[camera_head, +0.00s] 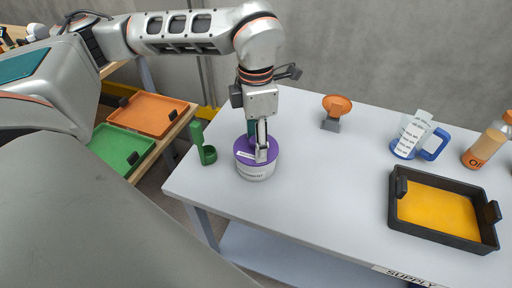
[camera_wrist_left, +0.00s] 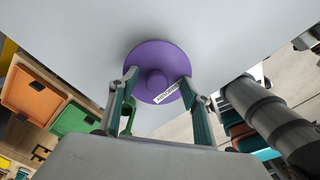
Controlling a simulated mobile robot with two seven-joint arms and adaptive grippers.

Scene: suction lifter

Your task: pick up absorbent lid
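The purple absorbent lid (camera_head: 243,148) sits on a white round tub (camera_head: 256,172) near the left end of the table. In the left wrist view the lid (camera_wrist_left: 170,62) shows from above, with a round centre knob and a white label reading partly "ABSORBE". My left gripper (camera_head: 258,150) points down over the lid. Its fingers are apart on either side of the knob in the left wrist view (camera_wrist_left: 158,82), and I cannot tell whether they touch the lid. The fingers partly cover the lid in the head view. My right gripper is not in view.
A green holder (camera_head: 207,154) stands just left of the tub. An orange disc on a grey stand (camera_head: 336,104), a blue-handled item (camera_head: 433,145), a bottle (camera_head: 487,145) and a black tray (camera_head: 437,236) are to the right. Orange (camera_head: 150,113) and green (camera_head: 118,148) trays lie left.

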